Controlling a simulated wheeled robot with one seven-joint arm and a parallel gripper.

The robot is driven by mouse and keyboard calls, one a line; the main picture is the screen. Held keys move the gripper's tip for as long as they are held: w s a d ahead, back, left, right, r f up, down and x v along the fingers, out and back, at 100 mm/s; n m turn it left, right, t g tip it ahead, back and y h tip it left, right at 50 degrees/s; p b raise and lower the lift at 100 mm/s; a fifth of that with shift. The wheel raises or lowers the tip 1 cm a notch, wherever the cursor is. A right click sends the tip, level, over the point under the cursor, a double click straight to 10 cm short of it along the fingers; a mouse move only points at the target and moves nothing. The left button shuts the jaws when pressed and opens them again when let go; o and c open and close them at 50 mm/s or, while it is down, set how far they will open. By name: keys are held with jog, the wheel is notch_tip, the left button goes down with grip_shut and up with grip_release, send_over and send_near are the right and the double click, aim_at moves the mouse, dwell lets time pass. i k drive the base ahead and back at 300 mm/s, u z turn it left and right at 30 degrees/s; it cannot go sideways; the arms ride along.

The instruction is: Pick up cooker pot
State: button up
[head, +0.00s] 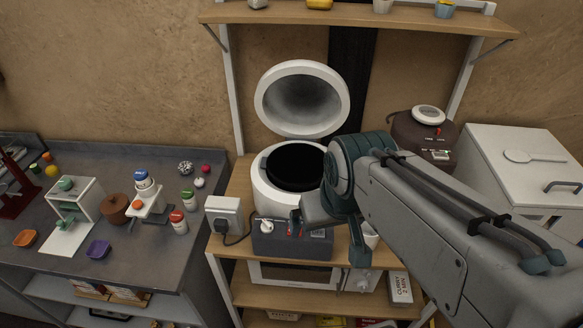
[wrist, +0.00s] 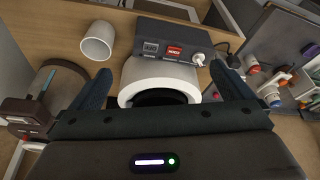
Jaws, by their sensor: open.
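The cooker pot (head: 296,167) is a black round pot sitting inside the white cooker (head: 268,196), whose lid (head: 302,98) stands raised behind it. The cooker's grey control base faces the front of the shelf. In the wrist view, the dark pot (wrist: 163,98) shows partly inside the white rim, with its rest hidden behind my gripper's body. My gripper (wrist: 160,70) is open and empty, with its two dark fingers spread on either side of the cooker. In the head view my arm covers the cooker's right side.
A white cup (wrist: 97,40) stands beside the cooker. A brown cooker (head: 425,137) and a white chest (head: 517,163) stand to the right. A white socket box (head: 224,215) is to the left, near a grey counter (head: 120,255) with small items. A shelf (head: 355,18) hangs above.

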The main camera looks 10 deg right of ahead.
aim_at(298, 166)
jog(key=z, duration=1.6)
jog(key=k, duration=1.05)
jog(key=u, duration=1)
jog(key=i, duration=1)
